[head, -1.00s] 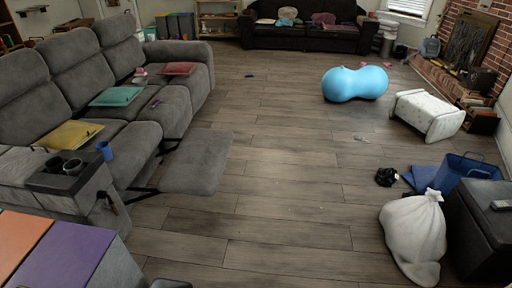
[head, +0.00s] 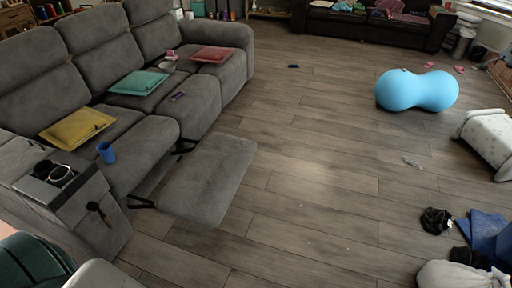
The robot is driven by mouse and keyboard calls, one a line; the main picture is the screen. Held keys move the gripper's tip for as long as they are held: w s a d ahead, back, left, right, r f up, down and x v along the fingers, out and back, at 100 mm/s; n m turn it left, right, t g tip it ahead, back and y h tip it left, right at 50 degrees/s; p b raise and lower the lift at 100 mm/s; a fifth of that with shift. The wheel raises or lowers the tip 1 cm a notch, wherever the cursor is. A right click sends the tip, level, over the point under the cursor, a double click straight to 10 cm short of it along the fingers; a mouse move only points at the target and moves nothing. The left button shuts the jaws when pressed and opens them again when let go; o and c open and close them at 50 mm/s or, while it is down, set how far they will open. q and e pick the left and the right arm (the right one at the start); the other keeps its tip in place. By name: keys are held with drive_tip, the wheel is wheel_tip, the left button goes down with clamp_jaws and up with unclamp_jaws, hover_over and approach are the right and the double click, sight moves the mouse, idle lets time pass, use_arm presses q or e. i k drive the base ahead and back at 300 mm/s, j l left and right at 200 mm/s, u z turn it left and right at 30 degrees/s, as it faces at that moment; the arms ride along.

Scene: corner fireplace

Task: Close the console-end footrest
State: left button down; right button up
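The grey recliner sofa (head: 60,72) runs along the left of the head view. Its footrest (head: 205,178) at the console end is extended, a flat grey pad standing out over the floor on dark metal links (head: 140,201). The console (head: 60,185) with two cup holders is at the near end of the sofa, with a dark lever-like handle (head: 99,212) on its side. The other seat fronts are flush, with no footrest out. Neither of my grippers is in view.
Wooden floor (head: 320,215) is open in front of the footrest. A blue peanut ball (head: 417,91), a patterned white piece (head: 488,140), a white bag (head: 458,275) and a black item (head: 436,221) lie to the right. A blue cup (head: 106,152) stands by the console.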

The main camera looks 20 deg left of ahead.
sight(203, 190)
drive_tip(key=i+u, duration=0.2)
drive_tip(key=i, duration=0.3)
drive_tip(key=i+l+u, duration=0.25)
drive_tip(key=i, duration=0.2)
drive_tip(key=i+l+u, duration=0.2)
drive_tip(key=i, duration=0.25)
